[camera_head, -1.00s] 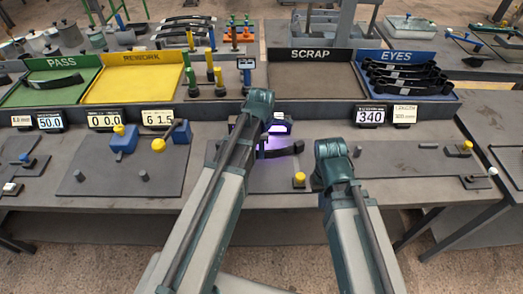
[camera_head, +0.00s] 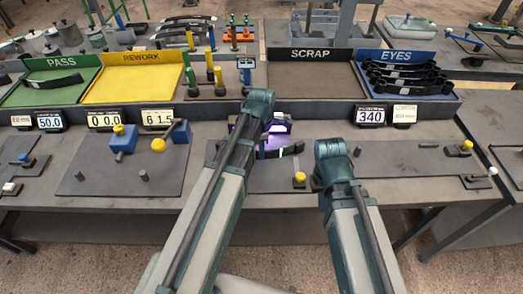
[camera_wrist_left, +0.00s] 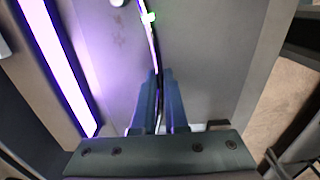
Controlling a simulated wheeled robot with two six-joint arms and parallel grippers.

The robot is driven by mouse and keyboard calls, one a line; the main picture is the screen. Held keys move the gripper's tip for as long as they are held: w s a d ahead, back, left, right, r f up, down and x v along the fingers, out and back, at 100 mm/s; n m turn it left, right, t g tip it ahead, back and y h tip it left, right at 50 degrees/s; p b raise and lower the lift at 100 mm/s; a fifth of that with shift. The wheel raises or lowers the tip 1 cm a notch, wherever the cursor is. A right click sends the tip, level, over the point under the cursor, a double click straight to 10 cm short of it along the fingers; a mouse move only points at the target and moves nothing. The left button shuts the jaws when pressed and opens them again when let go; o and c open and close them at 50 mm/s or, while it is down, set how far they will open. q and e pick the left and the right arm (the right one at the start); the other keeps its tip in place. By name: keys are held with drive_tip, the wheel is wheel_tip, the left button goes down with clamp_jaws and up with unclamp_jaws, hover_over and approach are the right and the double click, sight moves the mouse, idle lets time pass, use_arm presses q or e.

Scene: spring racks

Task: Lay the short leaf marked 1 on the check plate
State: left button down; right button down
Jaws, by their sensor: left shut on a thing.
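A dark, slightly curved leaf (camera_wrist_left: 155,48) stands edge-on between the fingers of my left gripper (camera_wrist_left: 158,78), which is shut on it. Its far part carries a bright green light mark. In the head view the leaf (camera_head: 270,154) shows beside my left forearm, over the grey plate (camera_head: 270,180) by the purple lamp. I cannot tell whether it touches that plate, and no mark 1 is readable on it. My left gripper's fingers are hidden behind its arm in the head view. My right arm ends right of the plate; its fingers are out of sight.
A purple light bar (camera_wrist_left: 60,65) runs left of the leaf. A yellow knob (camera_head: 299,178) stands at the plate's front. Behind are the PASS tray (camera_head: 25,95), REWORK tray (camera_head: 125,88), empty SCRAP tray (camera_head: 315,82) and EYES tray (camera_head: 440,93), which holds several leaves.

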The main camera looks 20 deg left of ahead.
use_arm(q)
drive_tip(key=shift+w+a, duration=0.15)
drive_tip(key=shift+w, duration=0.55)
idle(0.9)
drive_tip(key=shift+c, duration=2)
unclamp_jaws()
wheel_tip(320, 180, up, 8)
drive_tip(key=p, duration=0.8)
